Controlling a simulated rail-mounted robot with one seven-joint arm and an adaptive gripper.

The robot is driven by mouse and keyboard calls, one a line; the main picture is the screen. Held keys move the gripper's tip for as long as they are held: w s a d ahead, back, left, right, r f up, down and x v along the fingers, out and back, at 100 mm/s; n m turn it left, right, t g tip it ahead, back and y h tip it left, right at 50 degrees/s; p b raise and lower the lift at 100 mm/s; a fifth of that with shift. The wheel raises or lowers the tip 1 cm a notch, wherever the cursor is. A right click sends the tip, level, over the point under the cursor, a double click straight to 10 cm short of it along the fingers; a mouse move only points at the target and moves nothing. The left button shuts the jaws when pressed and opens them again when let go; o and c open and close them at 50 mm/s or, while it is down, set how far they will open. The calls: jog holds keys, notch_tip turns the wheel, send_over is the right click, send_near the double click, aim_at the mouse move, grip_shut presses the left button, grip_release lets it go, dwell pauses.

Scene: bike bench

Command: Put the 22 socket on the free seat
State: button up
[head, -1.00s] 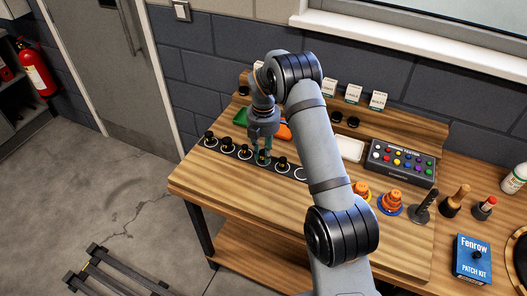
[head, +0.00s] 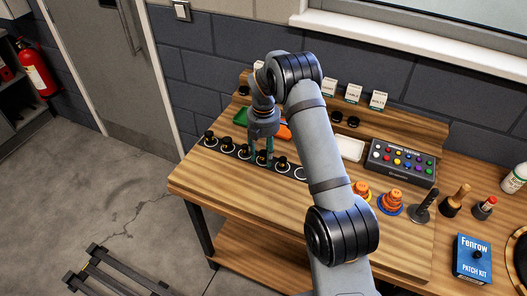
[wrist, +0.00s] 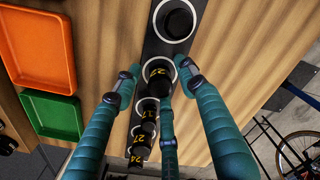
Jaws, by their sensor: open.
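A dark strip (head: 235,153) on the bench holds a row of black sockets in white-ringed seats. My gripper (wrist: 158,77) is open, its teal fingers spread around one socket (wrist: 158,72). Several numbered sockets (wrist: 143,130) stand below, partly behind a finger. In the head view, an empty ringed seat (head: 300,174) shows at the strip's right end, beside my arm.
An orange tray (wrist: 36,45) and a green tray (wrist: 52,115) lie left of the strip in the wrist view. A white tray (head: 349,148) and a button box (head: 402,161) stand farther right. Bare wood lies in front of the strip.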

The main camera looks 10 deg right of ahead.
aim_at(264, 152)
notch_tip(264, 152, up, 12)
jog(key=shift+r, duration=0.2)
dwell(0.4)
notch_tip(264, 152, down, 13)
jog(key=shift+s+r, duration=0.1)
jog(key=shift+r, duration=0.05)
notch_tip(264, 152, up, 4)
jog(key=shift+f+b, duration=0.1)
jog(key=shift+b, duration=0.4)
jog(key=shift+r, duration=0.4)
jog(key=shift+d+r, duration=0.15)
jog(key=shift+d, duration=0.05)
